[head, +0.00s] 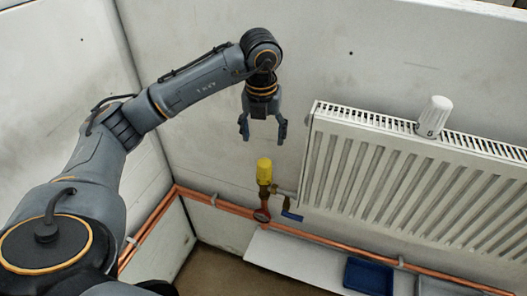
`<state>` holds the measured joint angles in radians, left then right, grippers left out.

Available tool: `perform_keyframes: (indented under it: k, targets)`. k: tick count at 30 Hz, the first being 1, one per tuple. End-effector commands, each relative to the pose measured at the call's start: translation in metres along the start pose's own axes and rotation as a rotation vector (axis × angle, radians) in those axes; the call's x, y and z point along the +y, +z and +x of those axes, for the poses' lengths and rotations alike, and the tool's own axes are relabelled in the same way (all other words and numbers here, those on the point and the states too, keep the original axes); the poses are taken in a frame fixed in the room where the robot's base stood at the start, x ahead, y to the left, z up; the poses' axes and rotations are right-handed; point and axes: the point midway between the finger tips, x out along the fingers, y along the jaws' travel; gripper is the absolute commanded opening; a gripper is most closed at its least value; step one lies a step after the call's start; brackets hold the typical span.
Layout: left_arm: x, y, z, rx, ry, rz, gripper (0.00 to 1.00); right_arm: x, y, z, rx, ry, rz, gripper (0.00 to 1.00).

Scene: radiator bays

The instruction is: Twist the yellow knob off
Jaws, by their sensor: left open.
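The yellow knob (264,171) stands upright on top of a copper valve fitting (264,204) at the left end of the radiator. My left gripper (262,136) hangs above the knob, fingers pointing down and spread apart. There is a visible gap between the fingertips and the top of the knob. Nothing is between the fingers. My right gripper is not in the head view.
A white ribbed radiator (410,185) fills the right side, with a white cap (434,116) on its top. A blue lever (291,215) sits beside the valve. Copper pipes (335,244) run along the wall. A blue tray (368,276) lies on a white shelf (300,262) below.

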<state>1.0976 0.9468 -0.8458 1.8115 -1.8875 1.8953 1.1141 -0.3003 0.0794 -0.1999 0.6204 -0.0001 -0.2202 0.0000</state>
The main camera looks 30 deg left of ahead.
Motion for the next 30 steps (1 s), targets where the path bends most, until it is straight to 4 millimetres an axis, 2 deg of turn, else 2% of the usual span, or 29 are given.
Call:
perform_keyframes:
  k: [5,18,24,30]
  targets:
    - [0.001,-0.001,0.025,0.006,0.004,-0.002,0.69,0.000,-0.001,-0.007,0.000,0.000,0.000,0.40]
    - [0.000,-0.001,0.107,0.005,0.003,-0.003,0.69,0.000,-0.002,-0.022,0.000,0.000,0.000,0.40]
    - [0.000,0.000,0.128,0.003,0.002,-0.005,0.69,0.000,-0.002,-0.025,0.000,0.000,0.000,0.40]
    - [0.000,0.000,0.133,0.001,0.001,-0.005,0.69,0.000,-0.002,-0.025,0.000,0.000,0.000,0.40]
